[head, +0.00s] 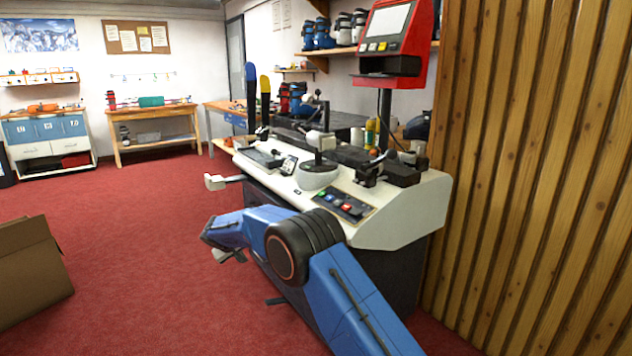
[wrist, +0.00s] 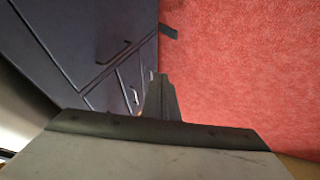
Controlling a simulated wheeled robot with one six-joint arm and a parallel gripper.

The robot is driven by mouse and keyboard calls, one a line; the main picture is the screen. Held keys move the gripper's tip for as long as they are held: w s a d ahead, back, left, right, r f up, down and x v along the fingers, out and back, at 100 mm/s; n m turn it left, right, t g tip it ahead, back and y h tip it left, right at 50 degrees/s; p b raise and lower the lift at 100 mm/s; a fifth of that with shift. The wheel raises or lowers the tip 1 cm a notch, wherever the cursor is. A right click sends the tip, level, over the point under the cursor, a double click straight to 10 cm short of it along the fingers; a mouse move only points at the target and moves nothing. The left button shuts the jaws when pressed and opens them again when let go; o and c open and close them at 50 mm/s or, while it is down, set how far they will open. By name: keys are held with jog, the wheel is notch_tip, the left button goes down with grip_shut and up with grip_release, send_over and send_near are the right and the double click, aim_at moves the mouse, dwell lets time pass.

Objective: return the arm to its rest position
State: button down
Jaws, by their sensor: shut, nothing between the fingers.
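My blue arm is folded in front of the binding bench (head: 405,215) in the head view, with its forearm pointing left over the red carpet. My gripper (head: 228,257) hangs below the end of the forearm, partly hidden by it. In the wrist view my gripper (wrist: 158,76) is shut, with its fingers together and nothing between them. It points down along the dark bench cabinet (wrist: 75,40), with the carpet (wrist: 235,65) to the right.
A cardboard box (head: 35,275) stands on the floor at the left. A white lever end (head: 214,182) sticks out from the bench just above my forearm. A slatted wood wall (head: 535,170) closes the right side. The carpet between box and bench is clear.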

jog(key=s+d+r+m, duration=0.1)
jog(key=s+d+r, duration=0.1)
jog(key=d+r, duration=0.95)
jog(key=s+d+r+m+g, duration=0.1)
jog(key=s+d+r, duration=0.5)
jog(key=d, duration=0.4)
jog(key=s+d+r+m, duration=0.1)
jog(key=s+d+r, duration=0.4)
jog(key=s+d, duration=0.3)
jog(key=s+d+r+m+g, duration=0.1)
jog(key=s+d+r, duration=0.45)
jog(key=d, duration=0.55)
jog(key=s+d+r+m, duration=0.1)
jog(key=s+d, duration=0.5)
jog(key=s, duration=0.4)
jog(key=s+d+r, duration=0.1)
jog(key=s+d, duration=0.6)
jog(key=s, duration=0.3)
jog(key=s+d+f, duration=0.1)
jog(key=s+f, duration=0.1)
jog(key=s, duration=0.5)
jog(key=s+d+f+m+y, duration=0.1)
jog(key=s+d+f, duration=0.1)
jog(key=s, duration=0.5)
jog(key=s+d+f, duration=0.1)
jog(key=s+f, duration=0.3)
jog(key=s, duration=0.4)
jog(key=shift+d+m, duration=0.3)
jog(key=shift+m, duration=0.1)
